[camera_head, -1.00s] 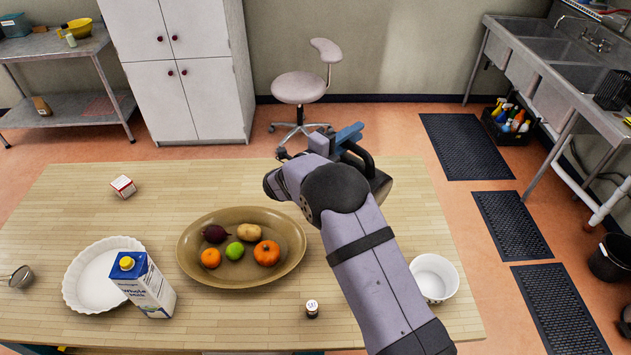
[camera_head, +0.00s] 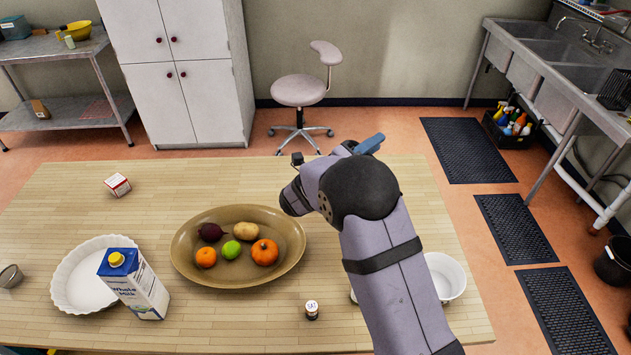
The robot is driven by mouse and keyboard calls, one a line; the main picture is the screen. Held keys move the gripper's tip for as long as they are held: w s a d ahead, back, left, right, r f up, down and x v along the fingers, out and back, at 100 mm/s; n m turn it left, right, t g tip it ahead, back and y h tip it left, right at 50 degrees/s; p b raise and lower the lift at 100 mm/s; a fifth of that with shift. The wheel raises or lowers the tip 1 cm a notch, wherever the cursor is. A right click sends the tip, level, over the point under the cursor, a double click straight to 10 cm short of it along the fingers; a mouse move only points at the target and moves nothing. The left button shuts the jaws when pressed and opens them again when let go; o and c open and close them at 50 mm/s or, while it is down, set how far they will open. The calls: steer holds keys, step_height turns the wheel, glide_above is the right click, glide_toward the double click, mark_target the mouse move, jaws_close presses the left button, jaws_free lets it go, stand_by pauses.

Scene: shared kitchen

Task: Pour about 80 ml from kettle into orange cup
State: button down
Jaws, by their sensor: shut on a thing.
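My gripper (camera_head: 369,144) is mostly hidden behind my own raised arm; only a blue part of it shows past the elbow, over the table's far right part. Its fingertips are not visible. The kettle is hidden behind the arm now; a second ago its dark body and black handle showed at my gripper. I cannot see its tilt or its spout. No orange cup shows; the right part of the table behind my arm is covered.
An oval brown platter (camera_head: 183,270) holds fruit and vegetables. A salt shaker (camera_head: 312,310) stands near my arm, a white bowl (camera_head: 449,275) right of it. A milk carton (camera_head: 134,284), a white fluted dish (camera_head: 64,290) and a small box (camera_head: 117,185) are on the left.

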steer(key=shift+s+d+f+m+b, duration=0.45)
steer(key=shift+f+m+b, duration=0.15)
steer(key=shift+b, duration=0.55)
steer(key=shift+s+d+f+b, duration=0.1)
steer(key=shift+s+d+b, duration=0.15)
steer(key=shift+b, duration=0.15)
steer(key=shift+f+m, duration=0.15)
steer(key=shift+m, duration=0.15)
stand_by(0.3)
